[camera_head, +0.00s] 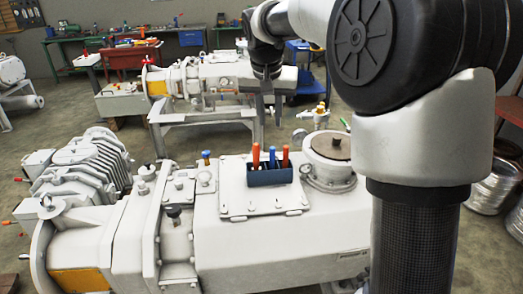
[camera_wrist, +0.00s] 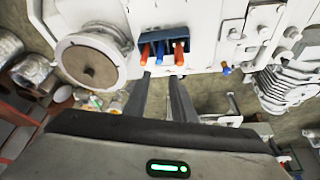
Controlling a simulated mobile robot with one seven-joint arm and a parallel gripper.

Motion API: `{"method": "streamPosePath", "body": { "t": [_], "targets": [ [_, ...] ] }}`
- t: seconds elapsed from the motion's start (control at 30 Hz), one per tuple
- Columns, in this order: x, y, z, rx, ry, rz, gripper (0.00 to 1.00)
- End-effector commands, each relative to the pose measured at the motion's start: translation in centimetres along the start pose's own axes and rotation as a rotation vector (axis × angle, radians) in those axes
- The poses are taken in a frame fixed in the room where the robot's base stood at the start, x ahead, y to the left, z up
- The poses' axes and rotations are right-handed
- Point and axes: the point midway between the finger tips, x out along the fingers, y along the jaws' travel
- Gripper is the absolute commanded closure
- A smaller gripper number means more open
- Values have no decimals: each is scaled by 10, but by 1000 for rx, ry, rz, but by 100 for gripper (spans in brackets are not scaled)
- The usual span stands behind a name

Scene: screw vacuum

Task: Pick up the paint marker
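A small blue holder (camera_head: 270,177) stands on the flat top plate of the white machine, with an orange handle (camera_head: 256,154), a blue handle (camera_head: 272,156) and a red handle (camera_head: 285,154) upright in it. The holder also shows in the wrist view (camera_wrist: 150,40). I cannot tell for sure which thing is the paint marker; the holder hides the lower parts of these tools. My gripper (camera_head: 265,115) hangs above the holder, apart from it. In the wrist view my two fingers (camera_wrist: 161,75) are spread with nothing between them, so it is open.
A round capped port (camera_head: 329,147) rises just right of the holder. A blue-topped fitting (camera_head: 206,158) stands to its left. Small colored items (camera_head: 321,112) lie behind the machine. A second machine and workbenches stand farther back.

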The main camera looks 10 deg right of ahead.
Motion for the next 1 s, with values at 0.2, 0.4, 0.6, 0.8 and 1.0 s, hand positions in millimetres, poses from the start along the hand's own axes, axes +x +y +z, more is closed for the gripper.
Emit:
{"method": "streamPosePath", "body": {
  "t": [0.2, 0.4, 0.6, 0.8, 1.0],
  "targets": [
    [43, 1, 2, 0, -5, 2, 77],
    [86, 0, 2, 0, -4, 1, 77],
    [113, 0, 1, 0, -2, 0, 77],
    [123, 1, 1, -1, -1, 0, 77],
    [149, 1, 4, -1, -4, 0, 77]
  ]
}}
